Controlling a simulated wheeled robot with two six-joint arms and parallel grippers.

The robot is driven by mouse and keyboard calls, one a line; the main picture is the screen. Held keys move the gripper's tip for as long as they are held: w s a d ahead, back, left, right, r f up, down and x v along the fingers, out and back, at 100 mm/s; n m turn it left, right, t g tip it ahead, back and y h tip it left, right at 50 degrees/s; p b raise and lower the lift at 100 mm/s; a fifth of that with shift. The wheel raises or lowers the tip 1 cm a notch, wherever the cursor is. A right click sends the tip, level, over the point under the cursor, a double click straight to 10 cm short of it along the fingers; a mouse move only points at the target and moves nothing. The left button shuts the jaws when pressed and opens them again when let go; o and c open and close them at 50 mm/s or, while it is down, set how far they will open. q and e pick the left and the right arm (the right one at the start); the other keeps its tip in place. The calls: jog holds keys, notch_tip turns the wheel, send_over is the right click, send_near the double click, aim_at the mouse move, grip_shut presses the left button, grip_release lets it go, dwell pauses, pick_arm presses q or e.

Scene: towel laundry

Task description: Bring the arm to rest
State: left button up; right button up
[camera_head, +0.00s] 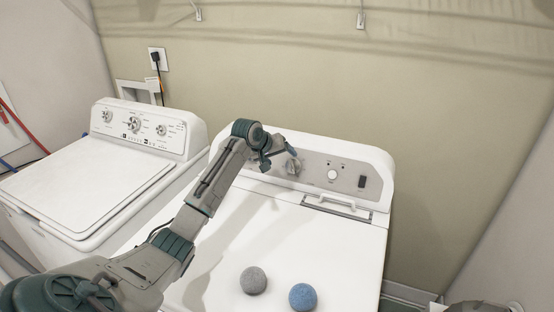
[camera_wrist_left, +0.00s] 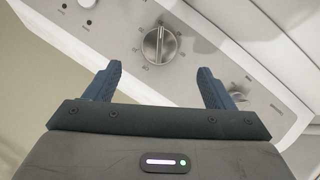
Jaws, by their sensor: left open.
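My left arm reaches from the lower left across the white machine on the right. My left gripper (camera_head: 279,157) is near that machine's control panel (camera_head: 320,172), in front of its large dial (camera_head: 293,166). In the left wrist view, my left gripper (camera_wrist_left: 158,88) has its two blue fingers wide apart. The large silver dial (camera_wrist_left: 159,45) shows beyond the fingertips, between them in the picture, with nothing held. I cannot tell from the pictures whether a fingertip touches the panel. My right gripper is not clearly in view.
A grey ball (camera_head: 253,280) and a blue ball (camera_head: 303,297) lie on the right machine's top (camera_head: 345,250). A second white machine (camera_head: 85,185) stands at the left. A beige wall (camera_head: 430,130) with a power outlet (camera_head: 158,60) is behind.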

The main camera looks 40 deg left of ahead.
pick_arm(q)
jog(key=shift+s+r, duration=0.5)
jog(key=shift+r, duration=0.1)
